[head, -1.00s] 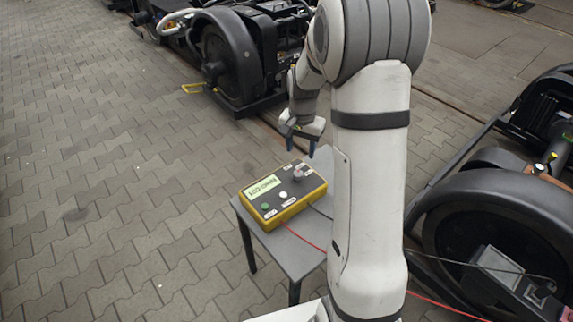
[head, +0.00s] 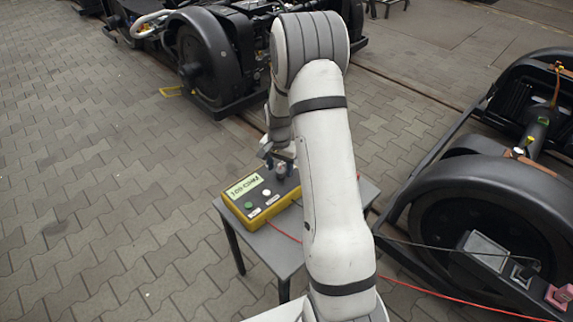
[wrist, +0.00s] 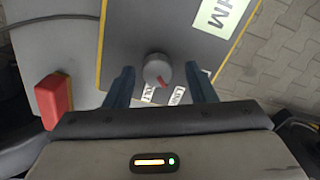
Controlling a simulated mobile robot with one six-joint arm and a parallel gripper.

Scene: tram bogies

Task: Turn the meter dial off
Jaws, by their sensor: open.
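The yellow meter (head: 250,217) with a dark grey top sits on a small grey table. Its lit display (head: 245,186) faces up, with a green button and a white button below it. The grey dial (wrist: 157,70) with a red mark stands on the meter's top between my gripper's fingers in the wrist view. My gripper (wrist: 160,84) is open, one blue finger on each side of the dial, with a gap to each. In the head view my gripper (head: 278,164) is at the dial, partly hidden by my arm. Labels beside the dial are partly covered.
A red block (wrist: 53,100) lies left of the meter in the wrist view. The table (head: 275,246) has bare room in front. A red cable (head: 430,290) runs right toward a wheeled bogie (head: 490,225). Another bogie (head: 205,55) stands behind on the paving.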

